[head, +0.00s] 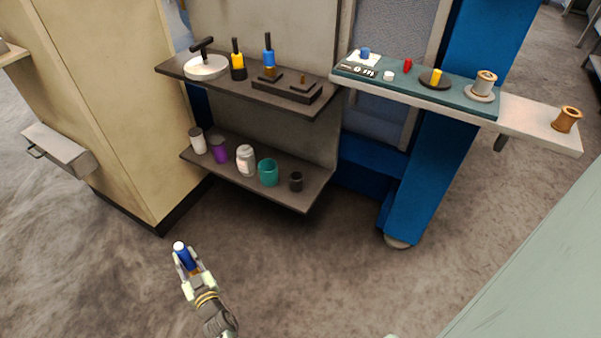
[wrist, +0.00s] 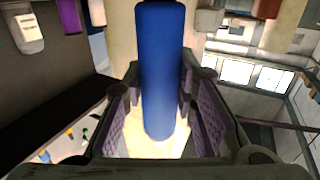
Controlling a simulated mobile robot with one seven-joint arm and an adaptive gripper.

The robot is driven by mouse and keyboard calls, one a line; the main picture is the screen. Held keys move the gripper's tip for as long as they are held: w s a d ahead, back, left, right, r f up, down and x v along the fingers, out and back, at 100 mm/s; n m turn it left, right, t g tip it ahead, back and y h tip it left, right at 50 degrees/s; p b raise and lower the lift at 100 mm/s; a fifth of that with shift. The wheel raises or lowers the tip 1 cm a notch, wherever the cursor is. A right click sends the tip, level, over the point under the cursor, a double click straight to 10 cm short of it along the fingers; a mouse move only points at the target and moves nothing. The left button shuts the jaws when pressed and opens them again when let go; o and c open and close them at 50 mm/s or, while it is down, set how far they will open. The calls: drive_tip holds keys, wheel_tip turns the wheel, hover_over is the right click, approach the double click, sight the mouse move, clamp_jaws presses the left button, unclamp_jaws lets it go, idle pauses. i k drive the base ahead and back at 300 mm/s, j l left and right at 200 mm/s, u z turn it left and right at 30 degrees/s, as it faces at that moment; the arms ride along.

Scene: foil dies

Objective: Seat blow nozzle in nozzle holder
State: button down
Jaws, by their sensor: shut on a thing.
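My gripper (head: 187,262) is shut on a blue cylinder with a pale tip, which I take as the blow nozzle (head: 183,254). It is held in the air at lower left, well in front of the shelves. In the wrist view the nozzle (wrist: 162,65) stands between the two ridged finger pads (wrist: 160,112). No part is clearly marked as the nozzle holder.
The upper dark shelf (head: 170,68) bears a white round dish, yellow and blue-handled tools and a stepped block. The lower shelf (head: 312,198) bears several jars and cups. A teal mat with small items lies on a pale ledge (head: 540,128). Open floor surrounds my gripper.

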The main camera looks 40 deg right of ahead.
sight(295, 187)
drive_tip(key=k+z, duration=0.1)
drive_tip(key=z, duration=1.1)
drive_tip(key=j+z, duration=0.35)
drive_tip(key=j, duration=0.5)
drive_tip(key=k, duration=0.05)
